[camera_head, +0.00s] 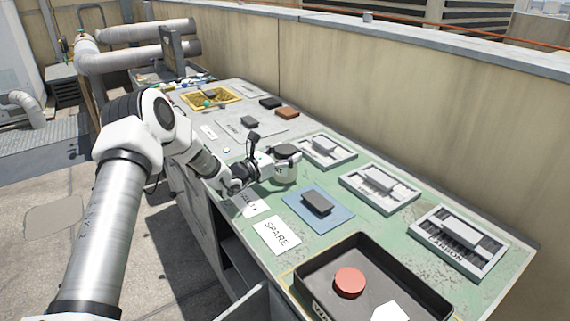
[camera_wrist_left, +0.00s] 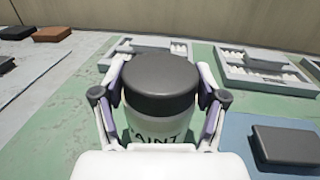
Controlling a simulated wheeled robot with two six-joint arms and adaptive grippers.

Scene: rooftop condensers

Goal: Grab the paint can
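The paint can (camera_head: 286,168) is a white can with a dark grey lid, standing upright over the green part of the bench. In the left wrist view the can (camera_wrist_left: 160,88) fills the middle, and part of its "PAINT" label shows. My left gripper (camera_head: 274,162) reaches it from the left. Its fingers (camera_wrist_left: 161,80) lie on both sides of the can, very close to it. I cannot tell whether they press on it. The can's lower part is hidden behind the gripper's body. My right gripper is not in view.
A blue mat (camera_head: 335,219) with a dark block (camera_head: 317,203) lies close to the can's right. Pale trays (camera_head: 345,186) line the wall side. A black tray (camera_head: 440,293) with a red round object (camera_head: 349,282) stands in front. A "SPARE" card (camera_head: 277,236) lies near the edge.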

